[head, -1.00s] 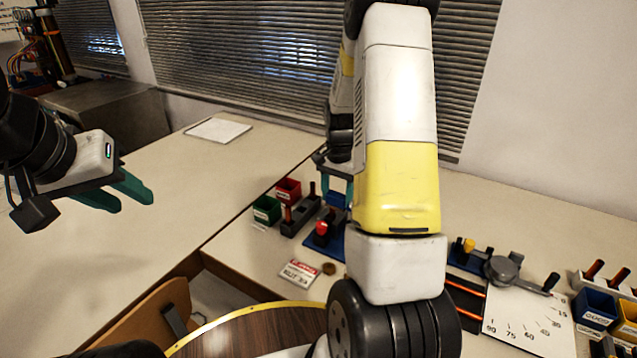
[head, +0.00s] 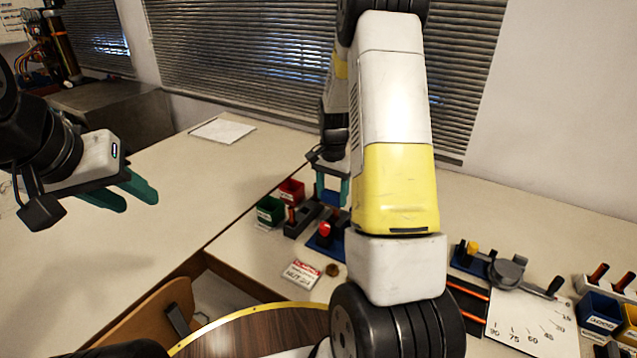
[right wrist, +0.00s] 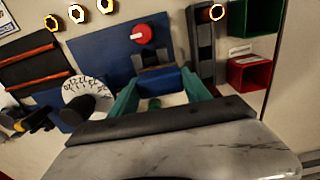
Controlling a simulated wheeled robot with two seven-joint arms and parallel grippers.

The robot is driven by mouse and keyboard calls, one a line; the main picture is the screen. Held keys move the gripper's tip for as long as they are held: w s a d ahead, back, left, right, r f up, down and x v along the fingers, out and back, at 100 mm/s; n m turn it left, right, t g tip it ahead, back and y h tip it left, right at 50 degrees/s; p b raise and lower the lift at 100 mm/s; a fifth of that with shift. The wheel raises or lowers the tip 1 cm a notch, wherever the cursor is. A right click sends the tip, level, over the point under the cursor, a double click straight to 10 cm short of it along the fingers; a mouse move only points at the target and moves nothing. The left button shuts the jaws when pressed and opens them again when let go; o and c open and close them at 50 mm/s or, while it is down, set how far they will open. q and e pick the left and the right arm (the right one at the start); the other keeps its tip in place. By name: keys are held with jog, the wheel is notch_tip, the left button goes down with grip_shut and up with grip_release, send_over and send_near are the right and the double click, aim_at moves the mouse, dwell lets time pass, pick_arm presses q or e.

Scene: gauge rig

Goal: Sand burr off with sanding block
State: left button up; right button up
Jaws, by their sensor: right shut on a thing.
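My right gripper (head: 332,192) has teal fingers and hangs over the workbench behind the blue fixture. It is shut on a blue block (right wrist: 162,81), which I take to be the sanding block; the block also shows low between the fingers in the head view. A small green spot (right wrist: 155,103) shows between the fingers in the right wrist view. The blue fixture (right wrist: 103,47) with a red knob (right wrist: 143,34) lies close to the held block. I cannot make out a burr. My left gripper (head: 135,195) is open and empty over the left table.
A green bin (head: 268,211) and red bin (head: 291,190) stand left of the fixture. A red-and-white sign (head: 301,273) lies in front. A gauge with an angle plate (head: 530,325) and blue bin (head: 599,312) are at right. The left table is mostly clear.

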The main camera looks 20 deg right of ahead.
jog(key=shift+s+a+f, duration=0.15)
jog(key=shift+f, duration=0.05)
jog(key=shift+s+d+f, duration=0.1)
jog(key=shift+s+d, duration=1.1)
jog(key=shift+s, duration=0.05)
jog(key=shift+w+a, duration=1.25)
jog(key=shift+w, duration=0.05)
jog(key=shift+s, duration=0.1)
jog(key=shift+s+d, duration=0.55)
jog(key=shift+d, duration=0.05)
jog(key=shift+d, duration=0.1)
